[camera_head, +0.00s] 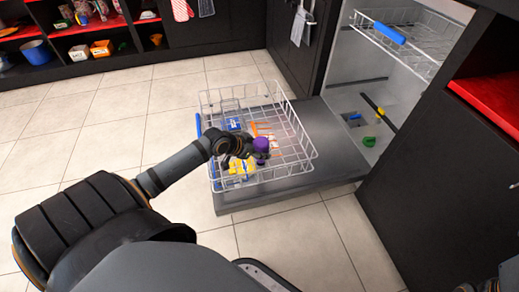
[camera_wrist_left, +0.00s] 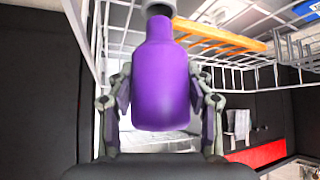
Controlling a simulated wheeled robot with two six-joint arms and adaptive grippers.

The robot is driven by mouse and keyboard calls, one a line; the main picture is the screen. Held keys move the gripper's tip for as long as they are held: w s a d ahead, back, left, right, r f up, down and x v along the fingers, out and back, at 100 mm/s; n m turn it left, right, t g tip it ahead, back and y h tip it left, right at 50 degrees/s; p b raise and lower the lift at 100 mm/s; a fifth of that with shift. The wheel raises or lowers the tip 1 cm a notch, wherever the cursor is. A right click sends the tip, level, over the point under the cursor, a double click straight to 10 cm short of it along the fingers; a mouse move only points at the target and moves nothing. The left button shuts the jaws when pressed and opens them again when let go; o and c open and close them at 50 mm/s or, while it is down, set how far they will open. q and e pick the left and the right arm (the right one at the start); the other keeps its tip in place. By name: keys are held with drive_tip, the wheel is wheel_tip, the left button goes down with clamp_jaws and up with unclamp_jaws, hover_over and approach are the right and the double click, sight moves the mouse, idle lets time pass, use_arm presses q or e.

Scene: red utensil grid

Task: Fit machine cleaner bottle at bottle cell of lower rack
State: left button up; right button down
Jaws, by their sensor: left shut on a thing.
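The machine cleaner bottle (camera_head: 261,146) is purple, and my left gripper (camera_head: 250,148) is shut on it. In the left wrist view the bottle (camera_wrist_left: 163,80) fills the middle between the two fingers (camera_wrist_left: 160,105), with its pale cap at the top edge. The lower rack (camera_head: 312,156) is a white wire basket pulled out over the open dishwasher door. In the head view my gripper and the bottle are over the near part of this rack. I cannot tell which cell is the bottle cell, or whether the bottle touches the rack. My right gripper is not clearly visible.
Orange utensils (camera_head: 263,130), a blue item (camera_head: 234,124) and a yellow item (camera_head: 240,168) are in the rack. The grey dishwasher door (camera_head: 335,170) lies open under it. The upper rack (camera_head: 425,55) is inside the machine. Tiled floor (camera_head: 110,110) is clear at left.

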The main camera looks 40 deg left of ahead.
idle(0.4)
use_arm(q)
drive_tip(key=shift+p, duration=0.3)
idle(0.5)
drive_tip(key=shift+p, duration=0.3)
drive_tip(key=shift+f+b, duration=1)
drive_tip(key=shift+f, duration=0.65)
drive_tip(key=o, duration=1.4)
drive_tip(key=shift+o, duration=0.2)
